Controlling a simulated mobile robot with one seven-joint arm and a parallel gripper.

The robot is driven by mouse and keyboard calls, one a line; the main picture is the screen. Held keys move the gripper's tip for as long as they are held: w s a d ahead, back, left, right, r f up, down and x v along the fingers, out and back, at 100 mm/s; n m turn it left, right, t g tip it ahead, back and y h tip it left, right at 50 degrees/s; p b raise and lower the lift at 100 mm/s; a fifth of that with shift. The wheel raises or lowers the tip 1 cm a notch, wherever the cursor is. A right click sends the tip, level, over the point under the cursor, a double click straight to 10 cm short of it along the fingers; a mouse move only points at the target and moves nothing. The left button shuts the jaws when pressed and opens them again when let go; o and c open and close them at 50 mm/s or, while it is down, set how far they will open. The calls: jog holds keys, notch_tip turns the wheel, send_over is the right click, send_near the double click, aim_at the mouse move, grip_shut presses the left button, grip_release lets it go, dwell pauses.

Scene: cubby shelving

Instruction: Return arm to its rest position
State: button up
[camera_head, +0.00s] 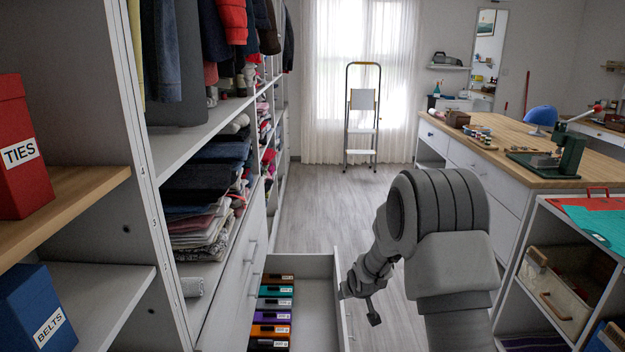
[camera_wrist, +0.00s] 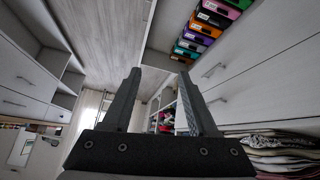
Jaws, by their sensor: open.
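My arm (camera_head: 445,215) reaches forward and bends down on the right side of the aisle. My gripper (camera_head: 358,304) is at the right side wall of an open drawer (camera_head: 318,309); I cannot tell whether it touches the wall. In the wrist view my gripper (camera_wrist: 159,75) has its two dark fingers spread, with nothing held between them. The drawer holds a row of coloured boxes (camera_head: 272,316) along its left side, and its right part is bare. The boxes also show in the wrist view (camera_wrist: 205,30).
Cubby shelving with folded clothes (camera_head: 205,195), a red TIES box (camera_head: 15,150) and a blue BELTS box (camera_head: 38,310) stands left. A wood-topped counter (camera_head: 500,150) and a low shelf unit (camera_head: 540,240) stand right. Floor (camera_head: 345,205) is clear toward the stepladder (camera_head: 362,115).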

jog(key=s+d+r+m+b, duration=0.1)
jog(key=s+d+r+b, duration=0.2)
jog(key=s+r, duration=1.4)
jog(key=s+r+m+g+b, duration=0.1)
jog(key=s+r, duration=0.1)
jog(key=s, duration=0.9)
jog(key=s+r+m+g+b, duration=0.1)
jog(key=s+r, duration=0.1)
jog(key=s, duration=0.9)
notch_tip(320, 180, up, 21)
jog(key=p, duration=2.1)
jog(key=shift+d+h, duration=0.2)
jog(key=shift+h, duration=0.1)
jog(key=shift+a+n, duration=0.1)
jog(key=shift+n, duration=0.2)
